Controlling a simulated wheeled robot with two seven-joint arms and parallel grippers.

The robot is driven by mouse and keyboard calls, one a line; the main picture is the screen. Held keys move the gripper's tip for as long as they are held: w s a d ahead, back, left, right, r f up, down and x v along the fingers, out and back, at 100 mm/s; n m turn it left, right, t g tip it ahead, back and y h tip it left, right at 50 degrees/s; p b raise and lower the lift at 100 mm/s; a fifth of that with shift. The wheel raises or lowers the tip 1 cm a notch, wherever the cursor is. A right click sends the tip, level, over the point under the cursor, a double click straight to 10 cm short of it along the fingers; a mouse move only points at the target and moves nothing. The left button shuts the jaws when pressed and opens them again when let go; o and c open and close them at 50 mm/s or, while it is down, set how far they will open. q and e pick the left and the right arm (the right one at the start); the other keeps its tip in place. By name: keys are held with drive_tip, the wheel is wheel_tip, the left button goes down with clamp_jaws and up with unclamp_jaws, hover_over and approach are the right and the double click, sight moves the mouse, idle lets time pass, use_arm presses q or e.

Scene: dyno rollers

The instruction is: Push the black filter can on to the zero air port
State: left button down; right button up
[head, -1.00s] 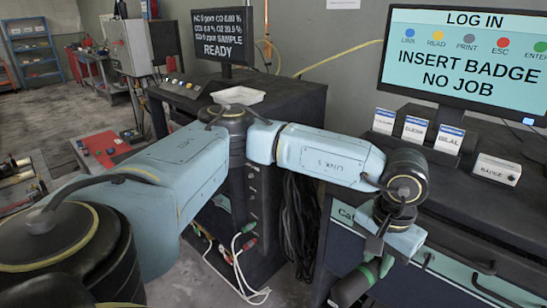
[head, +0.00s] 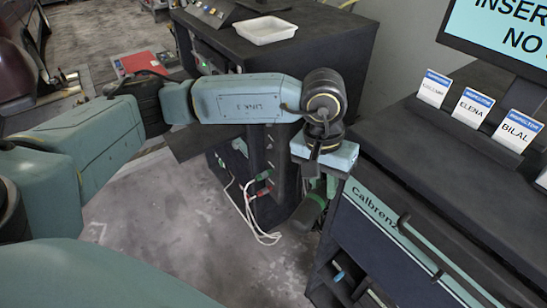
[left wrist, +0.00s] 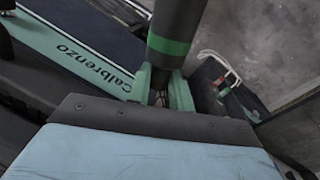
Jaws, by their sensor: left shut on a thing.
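The black filter can (head: 309,210) has a green band and hangs tilted below my left gripper (head: 321,186). In the left wrist view the can (left wrist: 178,22) stands out from between the green fingers of my left gripper (left wrist: 160,86), which are shut on it. The can is in the air, between the black analyser cabinet and the Calbrenzo cabinet. Red and green fittings (head: 264,190) with white hoses show low on the analyser cabinet, left of the can and apart from it. I cannot tell which fitting is the zero air port. My right gripper is not in view.
The analyser cabinet (head: 285,55) carries a white tray (head: 265,30). The Calbrenzo cabinet (head: 385,225), with a drawer handle and open shelf, stands close on the right. Name cards (head: 472,107) stand on its top. Bare floor (head: 185,220) lies left of the hoses.

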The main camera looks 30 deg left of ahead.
use_arm(q)
drive_tip(key=d+r+h+p, duration=0.2)
drive_tip(key=d, duration=0.2)
drive_tip(key=s+a+n+t+h+p, duration=0.1)
drive_tip(key=a+n+t+p, duration=0.2)
drive_tip(key=a, duration=0.3)
drive_tip(key=s+a+f+n+t+h+p, duration=0.1)
drive_tip(key=a+n+t+p, duration=0.2)
drive_tip(key=a+n, duration=0.3)
drive_tip(key=shift+a+f+h+p, duration=0.3)
drive_tip(key=shift+a+p, duration=0.1)
drive_tip(key=shift+a, duration=0.3)
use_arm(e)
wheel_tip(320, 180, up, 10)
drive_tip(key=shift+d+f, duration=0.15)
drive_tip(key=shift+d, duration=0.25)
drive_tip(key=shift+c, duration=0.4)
